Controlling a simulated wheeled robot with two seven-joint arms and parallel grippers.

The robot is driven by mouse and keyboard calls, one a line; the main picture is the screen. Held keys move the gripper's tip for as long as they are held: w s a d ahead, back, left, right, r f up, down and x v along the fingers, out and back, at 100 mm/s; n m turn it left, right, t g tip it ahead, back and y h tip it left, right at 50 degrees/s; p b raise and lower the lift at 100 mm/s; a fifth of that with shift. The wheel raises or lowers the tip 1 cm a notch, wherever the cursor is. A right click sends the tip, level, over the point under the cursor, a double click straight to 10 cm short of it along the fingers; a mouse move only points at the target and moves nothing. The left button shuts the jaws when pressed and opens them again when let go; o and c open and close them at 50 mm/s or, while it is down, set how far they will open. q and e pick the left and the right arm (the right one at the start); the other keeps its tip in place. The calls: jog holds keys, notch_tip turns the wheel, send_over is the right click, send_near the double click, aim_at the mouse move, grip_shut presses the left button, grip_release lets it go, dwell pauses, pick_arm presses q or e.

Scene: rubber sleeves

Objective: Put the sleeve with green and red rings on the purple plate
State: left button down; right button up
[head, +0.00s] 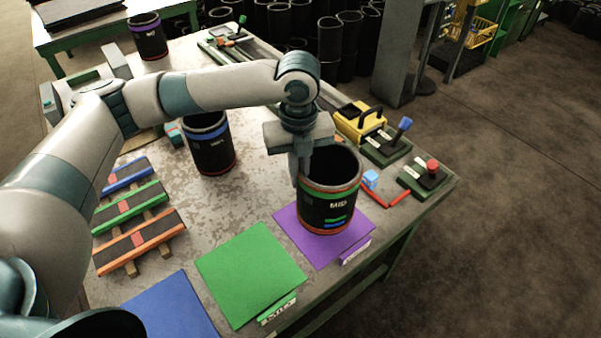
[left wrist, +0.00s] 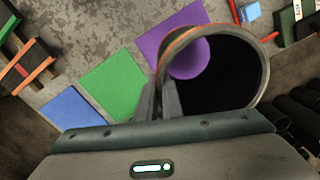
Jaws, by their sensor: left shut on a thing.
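The black sleeve (head: 326,212) with a green ring near the top, a reddish-orange ring at the bottom and a "MID" label is upright over the purple plate (head: 356,232). My left gripper (head: 297,172) is shut on its wall at the left side of the rim. In the left wrist view the gripper fingers (left wrist: 160,100) pinch the wall of the sleeve (left wrist: 228,68), and purple shows through its open bottom. The purple plate (left wrist: 152,46) also sticks out beside it. I cannot tell whether the sleeve's bottom touches the plate. My right gripper is out of view.
A green plate (head: 250,272) and a blue plate (head: 172,308) lie to the left. A blue-ringed sleeve (head: 210,150) stands behind, another sleeve (head: 148,38) at the far end. Striped strips (head: 138,240) lie left. A yellow case (head: 358,122) and switch boxes (head: 424,182) are near the right edge.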

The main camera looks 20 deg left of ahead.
pick_arm(q)
notch_tip(320, 180, down, 4)
jog(key=shift+r+p, duration=0.1)
jog(key=shift+p, duration=0.6)
jog(key=c, duration=2.2)
grip_release()
jog(key=shift+f, duration=0.25)
jog(key=shift+o, duration=1.4)
jog(key=shift+s, duration=0.1)
jog(key=shift+r, duration=0.1)
